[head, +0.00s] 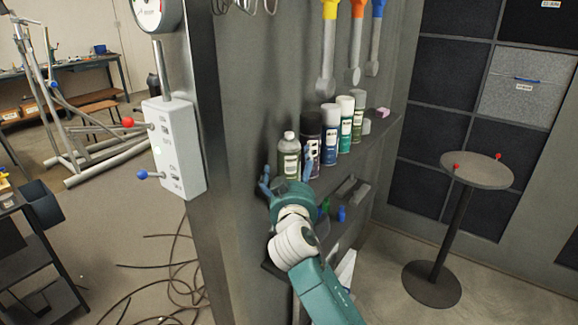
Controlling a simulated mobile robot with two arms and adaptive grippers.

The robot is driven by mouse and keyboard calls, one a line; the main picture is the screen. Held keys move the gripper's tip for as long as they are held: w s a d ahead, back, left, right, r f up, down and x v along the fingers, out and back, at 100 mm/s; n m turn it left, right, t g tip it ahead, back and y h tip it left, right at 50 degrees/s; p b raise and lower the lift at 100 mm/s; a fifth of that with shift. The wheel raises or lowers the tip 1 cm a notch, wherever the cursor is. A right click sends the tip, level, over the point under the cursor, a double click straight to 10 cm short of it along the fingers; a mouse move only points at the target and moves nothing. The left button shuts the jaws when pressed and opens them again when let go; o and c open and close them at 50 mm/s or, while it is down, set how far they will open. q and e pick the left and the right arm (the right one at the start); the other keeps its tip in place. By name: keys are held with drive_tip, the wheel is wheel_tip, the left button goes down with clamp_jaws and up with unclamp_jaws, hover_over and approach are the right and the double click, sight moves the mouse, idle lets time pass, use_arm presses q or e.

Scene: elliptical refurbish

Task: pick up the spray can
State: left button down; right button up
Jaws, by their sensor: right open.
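Several spray cans stand upright in a row on the upper wall shelf (379,137). At the left end is a can with a pale top and olive body (289,155). Beside it are a dark can (311,126), a blue can with a white cap (329,135) and green cans with pale caps (345,125). I cannot tell which one the task means. My right gripper (287,170) is open, its fingers apart in front of the leftmost can and the dark can. It hides their lower parts. I cannot tell if it touches either. My left gripper is not in view.
A lower shelf (279,270) holds small blue and green items. Tools with yellow, orange and blue handles (358,40) hang above the cans. A grey control box (173,148) is on the panel edge at left. A round table (476,168) stands at right.

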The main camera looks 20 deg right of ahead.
drive_tip(key=p+x, duration=0.1)
drive_tip(key=x, duration=0.3)
drive_tip(key=shift+w+d+f+p, duration=0.1)
drive_tip(key=shift+w+d+p, duration=0.2)
drive_tip(key=shift+w+p, duration=0.05)
drive_tip(key=shift+a, duration=0.1)
drive_tip(key=shift+c, duration=1.2)
drive_tip(key=c, duration=1.2)
